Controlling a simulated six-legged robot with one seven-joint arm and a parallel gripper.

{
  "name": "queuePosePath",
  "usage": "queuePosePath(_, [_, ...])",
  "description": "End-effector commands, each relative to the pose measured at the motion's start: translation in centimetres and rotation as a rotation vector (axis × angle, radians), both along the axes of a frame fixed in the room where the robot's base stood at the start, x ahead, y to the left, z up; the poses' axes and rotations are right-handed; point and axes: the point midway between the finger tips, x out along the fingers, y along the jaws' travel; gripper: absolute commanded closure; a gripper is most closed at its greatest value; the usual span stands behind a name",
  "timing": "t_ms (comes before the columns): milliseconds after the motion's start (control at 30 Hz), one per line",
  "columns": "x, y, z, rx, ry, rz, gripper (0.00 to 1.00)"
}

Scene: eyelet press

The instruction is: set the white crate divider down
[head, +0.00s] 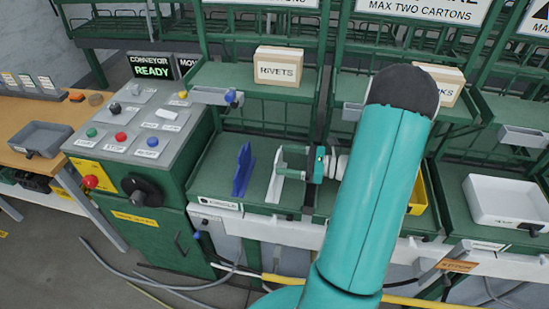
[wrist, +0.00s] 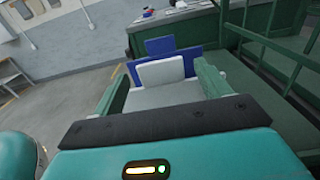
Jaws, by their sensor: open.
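The white crate divider (head: 274,178) stands upright on the green bench surface in the head view, just left of my gripper (head: 283,161). In the wrist view the white divider (wrist: 162,71) shows a raised tab above a wider pale body. My gripper's two pale green fingers (wrist: 164,76) are spread, one on either side of the tab, with gaps visible. The divider's foot is hidden in the wrist view. A blue divider (head: 242,169) stands upright just left of the white one, and behind it in the wrist view (wrist: 183,63).
A control console (head: 140,130) with buttons and a red knob stands left of the bench. A rivets carton (head: 277,66) sits on the shelf above. A white tray (head: 505,203) and a yellow bin (head: 418,195) lie to the right. Green uprights (wrist: 275,45) rise close on the right.

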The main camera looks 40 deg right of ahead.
Motion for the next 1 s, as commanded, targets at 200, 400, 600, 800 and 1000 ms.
queuePosePath(200, [-3.4, -3.1, 0.0, -0.001, 0.001, -0.003, 0.24])
queuePosePath(400, [-5.0, -4.4, 0.0, 0.000, 0.000, -0.001, 0.24])
queuePosePath(600, [-5.2, -4.6, 0.0, 0.000, 0.000, 0.001, 0.24])
queuePosePath(800, [-5.2, -4.5, 0.0, 0.000, 0.000, 0.001, 0.24])
queuePosePath(1000, [-5.1, -4.5, 0.0, 0.001, 0.001, 0.001, 0.24])
